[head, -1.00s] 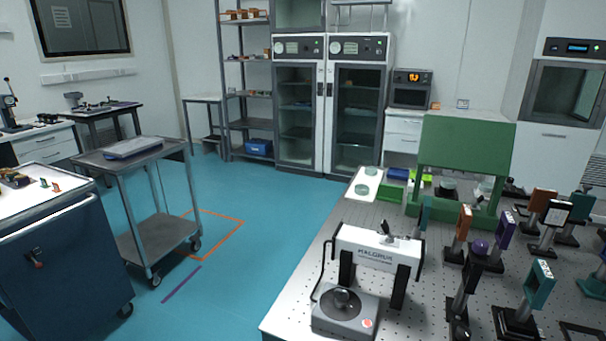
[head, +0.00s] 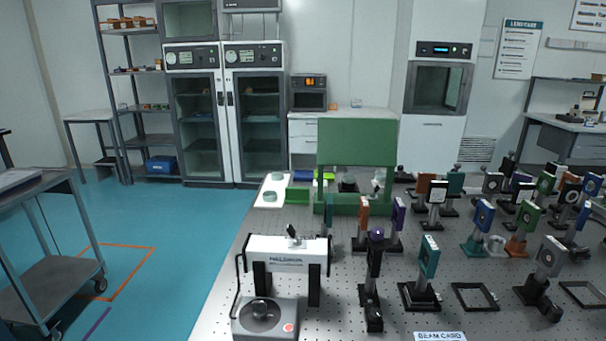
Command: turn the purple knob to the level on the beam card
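The purple knob (head: 377,234) is a small round ball on top of a dark post mount, on the perforated optical table (head: 213,325) in the head view. A white label reading BEAM CARD (head: 440,336) shows at the bottom edge of the picture. The rest of the beam card is cut off, so I cannot read a level on it. My gripper is not in view.
A white and black device (head: 287,257) with a grey round-topped unit stands left of the knob. A teal mount (head: 429,257) stands close on its right. A green box-like frame (head: 356,142) is behind. Many mounts crowd the right.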

